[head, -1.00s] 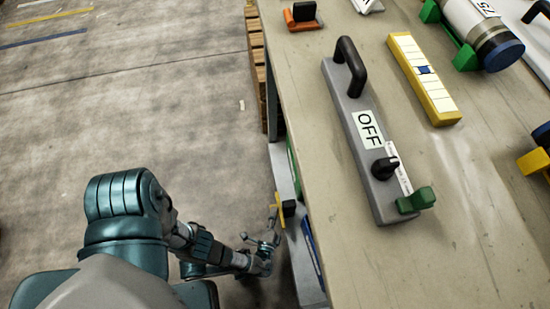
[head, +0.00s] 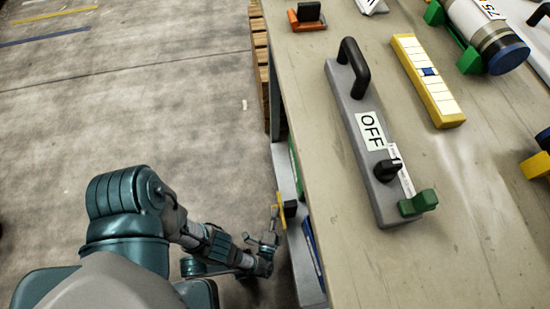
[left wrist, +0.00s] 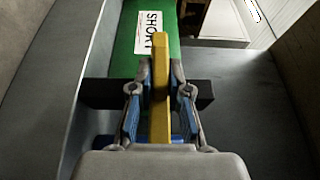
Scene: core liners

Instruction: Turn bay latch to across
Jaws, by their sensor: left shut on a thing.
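The bay latch is a yellow bar (left wrist: 160,70) that runs up and down the picture in the left wrist view. It lies in front of a black crosspiece (left wrist: 102,94). My left gripper (left wrist: 160,108) has its blue-padded fingers on either side of the bar and is shut on it. In the head view the yellow latch (head: 281,220) shows small at the table's left side, below the top, with my left gripper (head: 270,241) at it. My right gripper is in neither view.
Behind the latch lies a green thing (left wrist: 127,50) labelled SHORT in a grey bay. The tabletop (head: 330,200) overhangs close to my left arm. On it are a grey OFF-labelled bar (head: 352,115), a yellow-edged bar (head: 439,105) and a cylinder (head: 478,25). Floor at left is clear.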

